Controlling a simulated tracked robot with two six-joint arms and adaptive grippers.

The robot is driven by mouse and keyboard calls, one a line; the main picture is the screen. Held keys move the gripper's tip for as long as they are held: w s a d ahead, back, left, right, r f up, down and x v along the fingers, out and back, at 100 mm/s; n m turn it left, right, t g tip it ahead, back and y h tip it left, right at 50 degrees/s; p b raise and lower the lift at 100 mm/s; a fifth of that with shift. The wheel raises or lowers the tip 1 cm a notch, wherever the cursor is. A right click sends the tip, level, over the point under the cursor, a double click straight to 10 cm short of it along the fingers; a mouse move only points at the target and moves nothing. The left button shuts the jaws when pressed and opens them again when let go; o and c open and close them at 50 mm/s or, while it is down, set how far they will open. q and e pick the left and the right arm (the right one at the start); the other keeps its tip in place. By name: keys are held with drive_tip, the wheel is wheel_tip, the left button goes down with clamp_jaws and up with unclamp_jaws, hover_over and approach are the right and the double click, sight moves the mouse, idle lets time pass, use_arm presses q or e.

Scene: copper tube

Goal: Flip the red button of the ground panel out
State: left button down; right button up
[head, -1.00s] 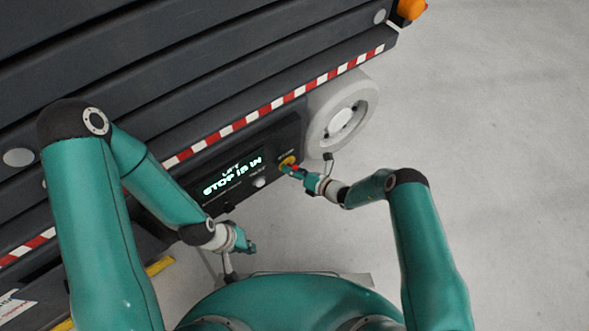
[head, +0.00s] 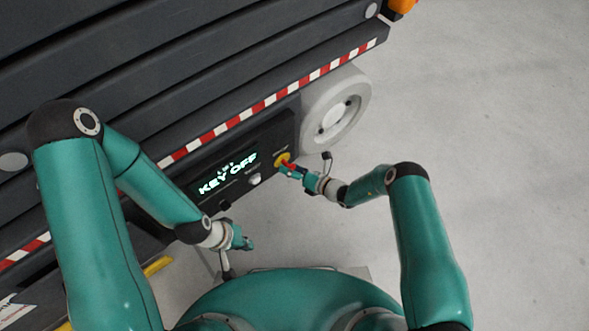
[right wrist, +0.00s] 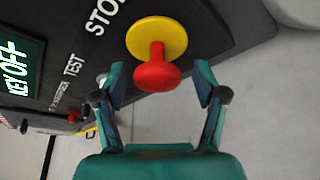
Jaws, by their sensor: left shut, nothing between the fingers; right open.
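The red button (right wrist: 157,76) stands out from its yellow disc (right wrist: 139,40) on a visible red stem in the right wrist view. My right gripper (head: 289,170) is open in front of it, with one finger on each side and a gap between each fingertip and the button head. The disc sits at the right end of the dark ground panel (head: 276,138). The panel's display (head: 228,173) reads "KEY OFF". My left gripper (head: 249,243) is shut and empty, away from the panel at lower left.
A pale knob (head: 254,179) sits on the panel beside the display. A small red part (right wrist: 73,116) is near the "TEST" label. A grey wheel (head: 360,100) is just right of the panel. The floor on the right is clear.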

drive_tip(key=v, duration=1.2)
